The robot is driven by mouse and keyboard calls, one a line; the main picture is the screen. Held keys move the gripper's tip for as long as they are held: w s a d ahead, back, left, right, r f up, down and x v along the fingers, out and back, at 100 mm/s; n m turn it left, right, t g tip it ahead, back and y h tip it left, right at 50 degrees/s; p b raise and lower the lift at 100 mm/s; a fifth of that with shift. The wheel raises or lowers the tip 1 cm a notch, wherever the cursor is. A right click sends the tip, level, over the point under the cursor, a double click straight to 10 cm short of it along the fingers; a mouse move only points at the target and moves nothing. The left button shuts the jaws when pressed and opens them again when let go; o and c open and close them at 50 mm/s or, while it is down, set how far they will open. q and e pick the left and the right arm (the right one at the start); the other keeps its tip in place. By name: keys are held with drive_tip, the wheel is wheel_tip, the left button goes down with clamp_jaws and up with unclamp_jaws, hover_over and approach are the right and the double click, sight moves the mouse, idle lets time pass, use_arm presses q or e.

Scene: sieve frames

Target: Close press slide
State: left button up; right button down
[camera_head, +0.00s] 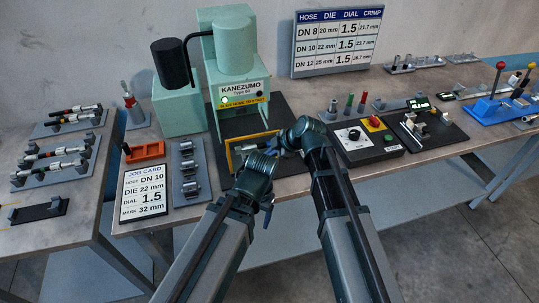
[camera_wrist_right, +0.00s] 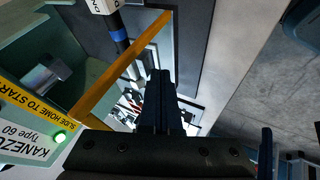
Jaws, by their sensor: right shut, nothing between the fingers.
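The teal press (camera_head: 236,60) stands on the table against the wall, with a green light lit beside its "slide home to start" label. A yellow-edged slide frame (camera_head: 233,158) shows low at its front, partly hidden by my arms. In the right wrist view a yellow bar (camera_wrist_right: 125,62) runs diagonally beside the press. My right gripper (camera_wrist_right: 158,75) is shut and empty, its fingertips close to the right of this bar; I cannot tell whether they touch. My left gripper (camera_head: 258,166) is at the press front, beside the right one; its fingers are mostly hidden.
A dark control box (camera_head: 365,140) with knob and buttons stands right of the press. A hose (camera_wrist_right: 119,35) with a white tag shows beyond the yellow bar.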

drive_tip(key=w+a, duration=0.1)
drive_tip(key=w, duration=0.3)
drive_tip(key=w+a, duration=0.1)
drive_tip(key=w, duration=0.3)
drive_tip(key=w+a, duration=0.2)
drive_tip(key=w, duration=0.2)
drive_tip(key=shift+w+a, duration=0.1)
drive_tip(key=shift+w, duration=0.3)
drive_tip(key=shift+s, duration=0.3)
